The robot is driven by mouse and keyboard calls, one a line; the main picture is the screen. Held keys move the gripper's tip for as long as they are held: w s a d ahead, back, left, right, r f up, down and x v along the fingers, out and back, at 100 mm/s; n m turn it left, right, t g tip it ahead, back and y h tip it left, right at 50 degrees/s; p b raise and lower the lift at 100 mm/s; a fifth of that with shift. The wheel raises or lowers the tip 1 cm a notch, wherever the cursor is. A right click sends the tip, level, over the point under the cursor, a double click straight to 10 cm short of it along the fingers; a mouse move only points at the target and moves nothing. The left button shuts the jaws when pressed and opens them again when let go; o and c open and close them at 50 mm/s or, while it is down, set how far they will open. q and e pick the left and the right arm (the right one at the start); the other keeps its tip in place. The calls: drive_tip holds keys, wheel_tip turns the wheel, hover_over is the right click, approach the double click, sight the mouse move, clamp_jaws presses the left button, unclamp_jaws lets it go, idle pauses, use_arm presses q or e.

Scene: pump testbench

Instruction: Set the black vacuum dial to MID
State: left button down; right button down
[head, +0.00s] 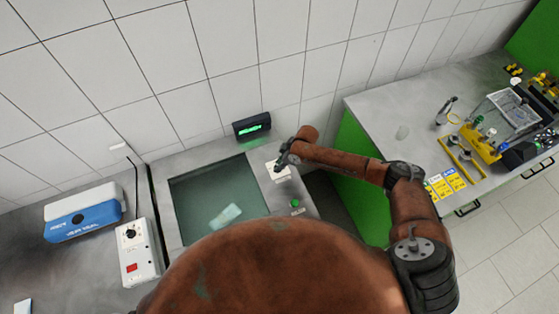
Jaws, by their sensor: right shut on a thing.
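My right gripper (281,163) reaches in from the right and is at a small white plate (283,176) on the grey rim to the right of the sunken tank. It is shut on a small dark thing there, which I take to be the black vacuum dial. The gripper covers most of it, so the dial's pointer and its setting cannot be read. Marks on the white plate are too small to read. My left gripper is not in view.
A tank (190,205) holds a pale block (225,215). A green-lit display (252,127) stands behind. A green button (295,203) is on the rim. At left are a white box with a black knob (130,234) and a blue-white device (84,212). A cluttered bench (400,105) stands right.

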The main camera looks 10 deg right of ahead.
drive_tip(key=shift+a+m+t+p, duration=0.1)
drive_tip(key=shift+m+t+p, duration=0.4)
drive_tip(key=shift+m+p, duration=0.7)
drive_tip(key=c, duration=1.6)
unclamp_jaws()
drive_tip(key=shift+d+r+h, duration=0.2)
drive_tip(key=shift+r+h, duration=0.05)
drive_tip(key=shift+h, duration=0.05)
drive_tip(key=v, duration=1.1)
drive_tip(key=shift+r, duration=0.25)
drive_tip(key=shift+s, duration=0.15)
